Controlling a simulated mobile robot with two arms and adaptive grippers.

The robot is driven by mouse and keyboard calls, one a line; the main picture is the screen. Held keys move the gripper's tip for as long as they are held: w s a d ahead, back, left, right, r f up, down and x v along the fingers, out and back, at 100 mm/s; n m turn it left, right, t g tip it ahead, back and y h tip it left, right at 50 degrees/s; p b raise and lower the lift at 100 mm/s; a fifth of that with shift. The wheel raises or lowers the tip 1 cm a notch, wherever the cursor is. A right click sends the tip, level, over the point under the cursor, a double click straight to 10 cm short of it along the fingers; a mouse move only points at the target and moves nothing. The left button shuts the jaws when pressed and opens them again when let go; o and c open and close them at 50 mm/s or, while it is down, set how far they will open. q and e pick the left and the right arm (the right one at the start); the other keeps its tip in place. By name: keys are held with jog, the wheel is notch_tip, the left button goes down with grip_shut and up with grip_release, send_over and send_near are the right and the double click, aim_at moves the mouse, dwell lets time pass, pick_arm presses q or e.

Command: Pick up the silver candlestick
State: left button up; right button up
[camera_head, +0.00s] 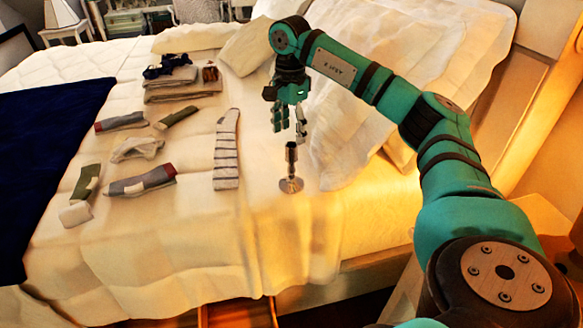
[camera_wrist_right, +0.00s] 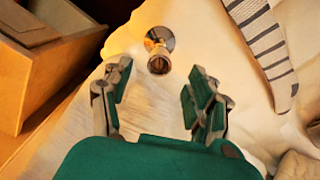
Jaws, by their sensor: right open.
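The silver candlestick (camera_head: 291,172) stands upright on the white bed cover, near the bed's front edge. In the right wrist view the candlestick (camera_wrist_right: 159,52) is seen from above, with its round base and open top, ahead of the fingertips and between their lines. My right gripper (camera_head: 290,128) hangs above and just behind the candlestick, fingers pointing down. In the wrist view my right gripper (camera_wrist_right: 155,78) is open, with nothing between its fingers. My left gripper is not in view.
A striped sock (camera_head: 227,150) lies left of the candlestick. Several other socks and a folded clothes stack (camera_head: 183,82) lie farther left. Pillows (camera_head: 350,120) are to the right. A dark blue blanket (camera_head: 45,150) covers the far left. A wooden drawer unit (camera_wrist_right: 45,75) is beside the bed.

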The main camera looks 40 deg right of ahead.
aim_at(292, 160)
notch_tip(292, 160, down, 5)
jog(key=shift+f+b, duration=0.1)
jog(key=shift+b, duration=0.25)
notch_tip(292, 160, down, 5)
jog(key=shift+d+r+b, duration=0.15)
jog(key=shift+b, duration=0.25)
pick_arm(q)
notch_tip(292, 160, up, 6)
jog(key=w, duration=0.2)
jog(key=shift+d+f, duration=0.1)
pick_arm(e)
jog(key=shift+r, duration=0.1)
grip_shut()
